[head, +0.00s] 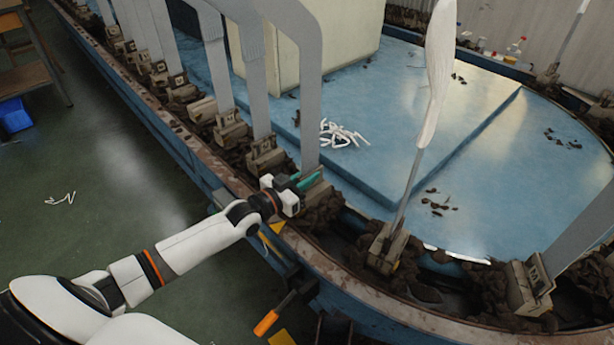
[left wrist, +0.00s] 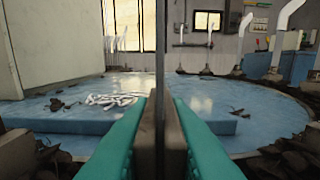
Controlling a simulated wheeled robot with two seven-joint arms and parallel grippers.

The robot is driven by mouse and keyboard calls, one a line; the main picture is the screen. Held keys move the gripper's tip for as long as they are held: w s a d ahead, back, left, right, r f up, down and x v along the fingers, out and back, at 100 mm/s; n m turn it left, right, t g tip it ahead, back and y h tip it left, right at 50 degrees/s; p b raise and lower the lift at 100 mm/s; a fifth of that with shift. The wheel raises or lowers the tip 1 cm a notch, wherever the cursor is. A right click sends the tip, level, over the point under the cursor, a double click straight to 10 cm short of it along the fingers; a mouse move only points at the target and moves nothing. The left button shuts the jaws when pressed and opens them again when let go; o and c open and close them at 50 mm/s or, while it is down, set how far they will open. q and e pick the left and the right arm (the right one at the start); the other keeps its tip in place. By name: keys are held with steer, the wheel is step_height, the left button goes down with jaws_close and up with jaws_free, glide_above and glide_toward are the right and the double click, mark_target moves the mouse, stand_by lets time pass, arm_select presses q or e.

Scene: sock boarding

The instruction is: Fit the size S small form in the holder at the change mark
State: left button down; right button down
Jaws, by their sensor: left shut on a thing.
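My left gripper (head: 298,183) reaches over the machine's rim, its teal fingers closed on the lower part of a tall flat grey form (head: 309,110). In the left wrist view the form (left wrist: 160,60) stands upright as a thin edge-on strip between the teal fingers (left wrist: 160,140). The form's foot and its holder (head: 318,192) are largely hidden by the gripper and brown debris, so I cannot tell how they meet. A yellow mark (head: 277,227) shows on the rim side below the gripper. I cannot read a size on the form. My right gripper is out of view.
Other grey forms (head: 254,70) stand in holders (head: 264,153) along the rim. A form with a white sock (head: 437,75) stands to the right. White socks (head: 340,134) lie on the blue deck (head: 470,120). An orange-handled lever (head: 268,322) sticks out below the rim.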

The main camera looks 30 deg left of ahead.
arm_select(q)
steer(key=c, duration=1.3)
jaws_free()
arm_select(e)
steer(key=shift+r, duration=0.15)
arm_select(q)
steer(key=shift+s+a, duration=0.2)
steer(key=shift+s, duration=0.3)
steer(key=p+v, duration=0.2)
steer(key=v, duration=0.9)
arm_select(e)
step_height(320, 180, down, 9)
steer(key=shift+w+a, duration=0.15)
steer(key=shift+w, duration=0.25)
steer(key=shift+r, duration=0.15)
